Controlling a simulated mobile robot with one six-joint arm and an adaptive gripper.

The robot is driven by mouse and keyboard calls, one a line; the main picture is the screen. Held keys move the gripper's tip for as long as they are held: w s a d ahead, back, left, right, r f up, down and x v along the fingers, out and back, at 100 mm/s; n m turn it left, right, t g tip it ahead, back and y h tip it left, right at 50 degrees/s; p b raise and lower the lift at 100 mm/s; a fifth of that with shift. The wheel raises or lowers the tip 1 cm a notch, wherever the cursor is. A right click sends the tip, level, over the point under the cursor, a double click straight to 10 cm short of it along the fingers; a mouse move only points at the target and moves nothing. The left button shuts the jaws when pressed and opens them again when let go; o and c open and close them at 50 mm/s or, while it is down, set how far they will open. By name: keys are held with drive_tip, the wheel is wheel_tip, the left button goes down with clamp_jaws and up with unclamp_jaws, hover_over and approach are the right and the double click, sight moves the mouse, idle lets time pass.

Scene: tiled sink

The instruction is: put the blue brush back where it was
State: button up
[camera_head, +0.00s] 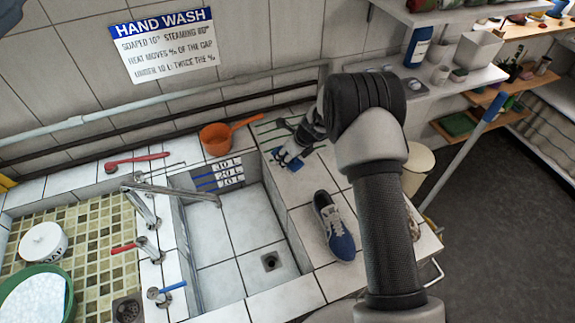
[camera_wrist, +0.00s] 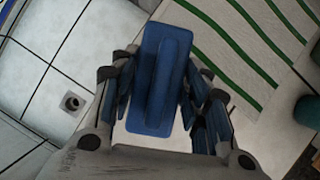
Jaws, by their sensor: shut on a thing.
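The blue brush (camera_wrist: 160,80) lies between the fingers of my gripper (camera_wrist: 160,105) in the wrist view, its back with a raised ridge facing the camera. The gripper is shut on it. In the head view my gripper (camera_head: 288,158) is low over the tiled counter behind the shoe, to the right of the deep sink basin. Blue shows at its fingers there, but I cannot tell brush from finger pads. A white cloth with green stripes (camera_wrist: 240,35) lies beside the brush in the wrist view. Whether the brush touches a surface is unclear.
A blue and grey shoe (camera_head: 336,228) stands on the counter. An orange dipper (camera_head: 216,139) sits on the ledge behind the basin (camera_head: 225,240). Taps (camera_head: 147,247) stand to the left. A shelf with a blue bottle (camera_head: 417,47) is at the upper right.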

sight(288, 165)
wheel_tip(288, 165, down, 4)
drive_tip(key=shift+f+b, duration=0.1)
drive_tip(key=shift+b, duration=0.5)
drive_tip(key=shift+s+f, duration=0.1)
drive_tip(key=shift+f, duration=0.1)
drive_tip(key=o, duration=0.8)
drive_tip(key=shift+c, duration=0.2)
drive_tip(key=o, duration=0.4)
drive_tip(key=shift+o, duration=0.2)
